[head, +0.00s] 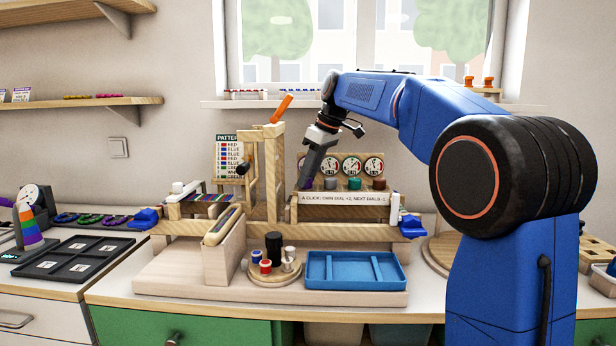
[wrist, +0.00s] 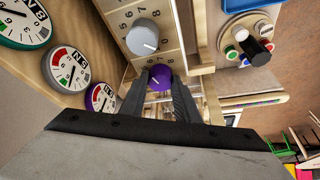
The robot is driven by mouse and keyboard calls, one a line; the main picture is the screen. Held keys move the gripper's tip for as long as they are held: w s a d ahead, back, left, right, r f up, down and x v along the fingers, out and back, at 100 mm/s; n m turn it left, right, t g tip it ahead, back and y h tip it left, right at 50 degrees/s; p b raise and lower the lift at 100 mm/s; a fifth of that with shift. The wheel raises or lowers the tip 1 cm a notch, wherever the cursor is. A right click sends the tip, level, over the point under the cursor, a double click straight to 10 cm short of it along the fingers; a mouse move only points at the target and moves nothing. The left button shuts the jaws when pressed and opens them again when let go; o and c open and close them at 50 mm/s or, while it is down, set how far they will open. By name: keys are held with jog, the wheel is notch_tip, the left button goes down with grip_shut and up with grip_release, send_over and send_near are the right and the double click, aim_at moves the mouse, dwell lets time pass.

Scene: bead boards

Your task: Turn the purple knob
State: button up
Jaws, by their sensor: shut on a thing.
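The purple knob (wrist: 160,76) shows in the wrist view between the tips of my gripper (wrist: 160,88), which is shut on it. In the head view my gripper (head: 308,180) reaches down to the left end of the row of knobs, and only a little of the purple knob (head: 307,184) shows beside it. A purple-rimmed dial (wrist: 100,98) is beside the knob in the wrist view. A grey knob (wrist: 143,37) stands next to the purple one.
A teal knob (head: 354,184) and a brown knob (head: 379,184) stand further right. A printed sign (head: 343,199) is in front of the knobs. A wooden post with an orange lever (head: 282,108) rises close left of my gripper. A blue tray (head: 355,285) lies in front.

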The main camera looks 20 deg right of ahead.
jog(key=o, duration=1)
jog(key=shift+o, duration=0.2)
jog(key=v, duration=1.7)
jog(key=shift+r, duration=0.25)
